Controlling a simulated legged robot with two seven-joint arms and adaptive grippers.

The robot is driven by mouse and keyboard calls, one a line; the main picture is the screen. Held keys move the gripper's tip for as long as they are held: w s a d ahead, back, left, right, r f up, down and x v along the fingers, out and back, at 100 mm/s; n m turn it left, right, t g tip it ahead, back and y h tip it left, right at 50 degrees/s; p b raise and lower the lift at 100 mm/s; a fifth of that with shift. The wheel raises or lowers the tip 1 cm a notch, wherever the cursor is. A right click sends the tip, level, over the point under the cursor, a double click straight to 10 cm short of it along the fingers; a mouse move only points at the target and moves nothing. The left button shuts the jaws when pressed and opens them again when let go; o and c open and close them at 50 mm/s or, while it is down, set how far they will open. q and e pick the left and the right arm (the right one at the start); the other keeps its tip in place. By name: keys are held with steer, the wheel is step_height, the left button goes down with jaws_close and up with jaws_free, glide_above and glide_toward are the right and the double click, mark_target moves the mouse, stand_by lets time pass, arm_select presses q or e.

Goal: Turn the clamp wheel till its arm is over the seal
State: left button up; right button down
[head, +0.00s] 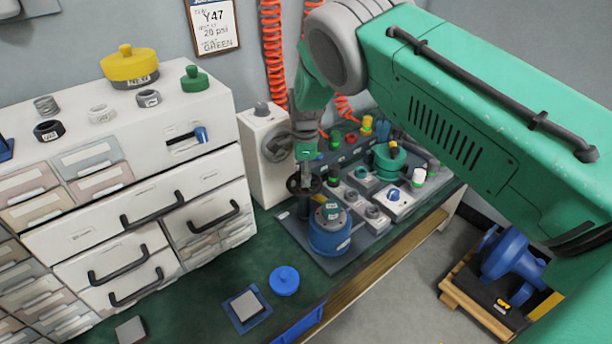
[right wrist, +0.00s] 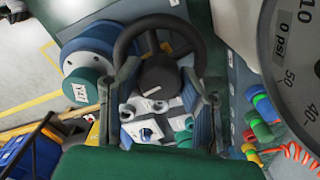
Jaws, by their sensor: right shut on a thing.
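The black clamp wheel (head: 297,189) stands over the test rig's dark base plate, beside a blue cylinder (head: 329,238) with a green, labelled top (head: 330,210). In the right wrist view the wheel (right wrist: 158,72) lies between my fingers, and the green piece marked Y47 (right wrist: 83,90) sits on the blue body to its left. My right gripper (head: 309,178) reaches down from above and is shut on the wheel; it also shows in the right wrist view (right wrist: 163,95). My left gripper is out of view.
A pressure gauge (right wrist: 292,60) is close to my right gripper, on a white box (head: 260,165). A control panel (head: 375,190) with knobs and valves lies to the right. A blue lid (head: 284,280) is on the green bench. White drawers (head: 130,210) stand left.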

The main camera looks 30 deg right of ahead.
steer(key=shift+a+m, duration=0.2)
steer(key=shift+m, duration=0.7)
steer(key=shift+d, duration=0.15)
steer(key=c, duration=1.1)
jaws_free()
steer(key=shift+w, duration=0.1)
step_height(320, 180, up, 12)
